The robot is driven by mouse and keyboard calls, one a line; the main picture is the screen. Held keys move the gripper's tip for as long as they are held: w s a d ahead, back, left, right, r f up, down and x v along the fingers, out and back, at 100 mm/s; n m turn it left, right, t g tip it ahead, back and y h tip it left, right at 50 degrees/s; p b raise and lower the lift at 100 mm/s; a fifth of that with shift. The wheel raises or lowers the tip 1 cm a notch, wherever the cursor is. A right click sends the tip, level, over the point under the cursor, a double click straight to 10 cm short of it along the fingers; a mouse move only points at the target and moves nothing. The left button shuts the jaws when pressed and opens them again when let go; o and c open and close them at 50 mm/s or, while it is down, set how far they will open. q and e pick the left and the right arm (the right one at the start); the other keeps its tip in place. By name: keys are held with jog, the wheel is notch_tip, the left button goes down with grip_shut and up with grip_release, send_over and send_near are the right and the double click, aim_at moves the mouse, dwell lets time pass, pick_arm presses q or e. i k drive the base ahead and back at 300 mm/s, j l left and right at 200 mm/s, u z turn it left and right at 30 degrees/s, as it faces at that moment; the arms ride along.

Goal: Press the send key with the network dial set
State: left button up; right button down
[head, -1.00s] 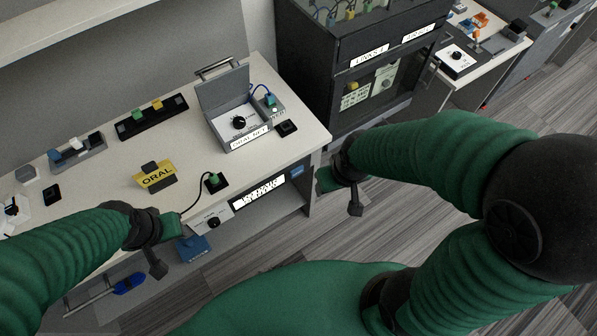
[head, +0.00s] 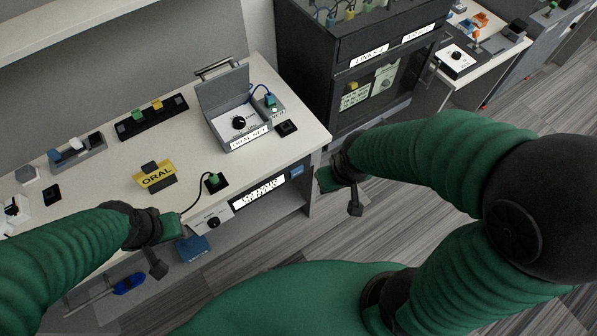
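An open grey box (head: 240,143) with a raised lid stands at the right of the white desk. Its front label seems to read "ORAL NET". A black dial (head: 239,122) is on its white panel; its exact setting is too small to read. Right beside the box is a small unit with a teal key (head: 270,101) and a blue cable; its label is not clearly legible, so I cannot tell if it is the send key. My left gripper (head: 166,250) hangs by the desk's front edge, left of the front panel. My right gripper (head: 341,195) is off the desk's right corner. Both are apart from the box and key; their finger openings are unclear.
A yellow "ORAL" sign (head: 155,175), a green-topped plug (head: 214,179) on a black cable and a black strip (head: 151,117) occupy the desk. A lit display (head: 259,192) and a knob (head: 213,222) are on its front. A dark cabinet (head: 345,60) stands at the right.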

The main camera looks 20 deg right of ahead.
aim_at(296, 172)
jog(key=j+z, duration=0.4)
jog(key=k+j+z, duration=0.2)
jog(key=j+z, duration=0.15)
jog(key=j, duration=0.15)
